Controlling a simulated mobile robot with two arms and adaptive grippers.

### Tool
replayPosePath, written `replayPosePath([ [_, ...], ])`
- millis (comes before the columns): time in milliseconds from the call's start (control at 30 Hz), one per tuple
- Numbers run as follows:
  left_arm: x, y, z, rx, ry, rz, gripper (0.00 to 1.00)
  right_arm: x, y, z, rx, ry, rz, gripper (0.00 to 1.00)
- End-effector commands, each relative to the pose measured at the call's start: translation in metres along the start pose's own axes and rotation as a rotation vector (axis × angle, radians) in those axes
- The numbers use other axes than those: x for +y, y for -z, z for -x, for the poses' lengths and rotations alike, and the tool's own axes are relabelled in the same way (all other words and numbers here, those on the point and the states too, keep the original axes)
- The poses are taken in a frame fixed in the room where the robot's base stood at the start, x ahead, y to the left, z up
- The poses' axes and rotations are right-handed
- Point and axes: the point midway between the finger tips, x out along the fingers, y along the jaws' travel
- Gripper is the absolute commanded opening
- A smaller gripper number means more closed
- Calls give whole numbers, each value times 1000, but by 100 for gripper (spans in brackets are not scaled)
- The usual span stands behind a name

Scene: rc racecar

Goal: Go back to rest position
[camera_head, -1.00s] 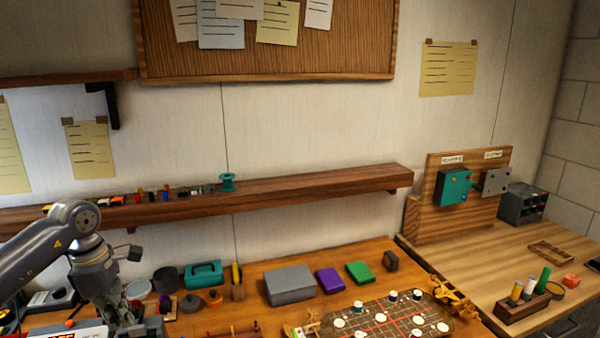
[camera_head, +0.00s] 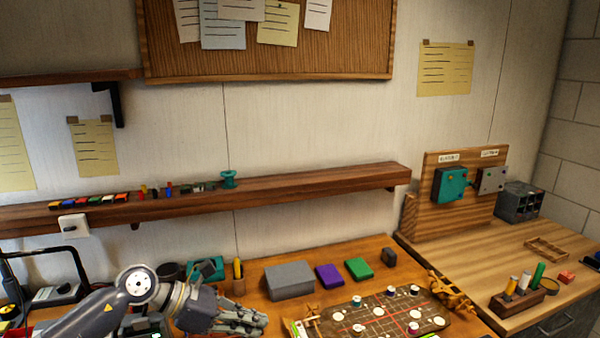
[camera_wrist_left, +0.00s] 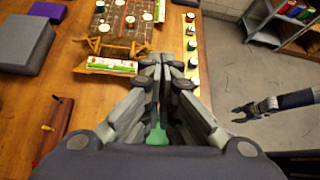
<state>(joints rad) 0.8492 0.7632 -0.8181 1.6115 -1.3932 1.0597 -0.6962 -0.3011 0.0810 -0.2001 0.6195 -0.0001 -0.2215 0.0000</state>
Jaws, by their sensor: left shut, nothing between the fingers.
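My left gripper (camera_head: 258,322) reaches in from the left in the head view, low over the front of the wooden workbench (camera_head: 345,253). Its fingers are shut together with nothing between them. In the wrist view the same left gripper (camera_wrist_left: 172,62) points away over the bench edge beside the game board (camera_wrist_left: 118,28). My right gripper (camera_wrist_left: 238,113) shows small at the right of the wrist view, out over the grey floor, its fingers apart and empty. It is not in the head view.
A wall shelf (camera_head: 300,186) runs behind. Bare floor (camera_wrist_left: 238,75) lies right of the bench in the wrist view.

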Motion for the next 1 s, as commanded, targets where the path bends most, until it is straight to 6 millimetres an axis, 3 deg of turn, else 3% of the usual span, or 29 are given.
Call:
replayPosePath([
  [33, -18, -19, -16, -117, 27, 58, 0, 0, -2, 0, -3, 1, 0, 40],
  [100, -34, -49, -27, -285, 50, 158, 0, 0, -3, 0, -5, 1, 0, 40],
  [233, -51, -96, -26, -582, 86, 387, 0, 0, -2, 0, -3, 0, 0, 40],
  [333, -52, -118, -12, -794, 103, 599, 0, 0, 0, 0, -1, 0, 0, 40],
  [467, -38, -123, 13, -1043, 108, 914, 0, 0, 0, 0, 1, 0, 0, 40],
  [567, -21, -106, 32, -1212, 93, 1178, 0, 0, 1, 0, 2, 0, 0, 40],
  [667, -6, -73, 47, -1360, 61, 1458, 0, 0, 1, 0, 2, 0, -1, 40],
  [867, 3, 34, 59, -1583, -75, 2045, 0, 0, 2, 0, 4, 0, -1, 40],
  [1000, -23, 122, 53, -1670, -239, 2465, 0, -1, 2, 0, 5, 1, -1, 40],
])
